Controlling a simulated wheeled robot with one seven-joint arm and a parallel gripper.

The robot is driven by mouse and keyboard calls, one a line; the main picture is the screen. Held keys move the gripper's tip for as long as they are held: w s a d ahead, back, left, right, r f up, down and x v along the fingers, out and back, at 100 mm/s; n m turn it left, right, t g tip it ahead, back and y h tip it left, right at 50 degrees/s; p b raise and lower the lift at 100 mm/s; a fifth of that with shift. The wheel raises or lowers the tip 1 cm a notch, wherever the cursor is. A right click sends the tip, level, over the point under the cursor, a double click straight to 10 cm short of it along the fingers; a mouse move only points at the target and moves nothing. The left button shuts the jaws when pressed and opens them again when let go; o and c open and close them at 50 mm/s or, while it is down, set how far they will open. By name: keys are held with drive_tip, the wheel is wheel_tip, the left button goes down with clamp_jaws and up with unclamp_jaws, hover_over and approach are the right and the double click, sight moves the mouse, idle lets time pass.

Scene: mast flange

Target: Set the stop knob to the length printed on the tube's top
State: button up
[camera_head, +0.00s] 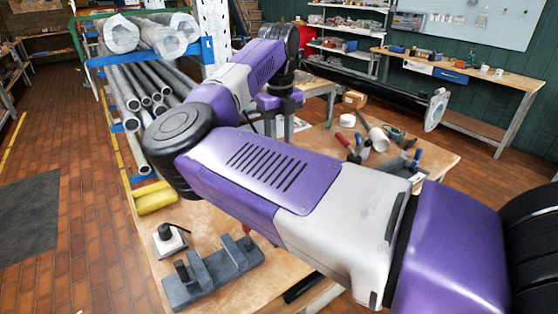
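A grey fixture (215,272) with upright posts lies on the wooden workbench at the lower left. A small pale block with a black knob (165,231) stands just behind it; I cannot tell whether this is the stop knob. A long dark tube (385,88) with a pale flange (436,110) on its right end runs across the back. A short white cylinder (377,138) lies on the bench at right. No printed length is legible. My gripper (279,122) hangs behind my purple and white arm, over the bench, mostly hidden; its opening cannot be made out.
A rack at left holds grey pipes (138,78) and large pale tubes (152,36). Yellow pieces (152,196) lie at the bench's left edge. Red- and blue-handled tools (348,148) stand at the bench's right. My arm hides the bench's middle. Brick floor is open at left.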

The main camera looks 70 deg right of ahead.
drive_tip(key=shift+w+a+f, duration=0.15)
drive_tip(key=shift+a+f, duration=0.05)
drive_tip(key=shift+a, duration=0.15)
drive_tip(key=shift+f+n, duration=0.3)
drive_tip(key=shift+f+p, duration=1.2)
drive_tip(key=shift+f, duration=2.25)
drive_tip(key=shift+c, duration=0.2)
clamp_jaws()
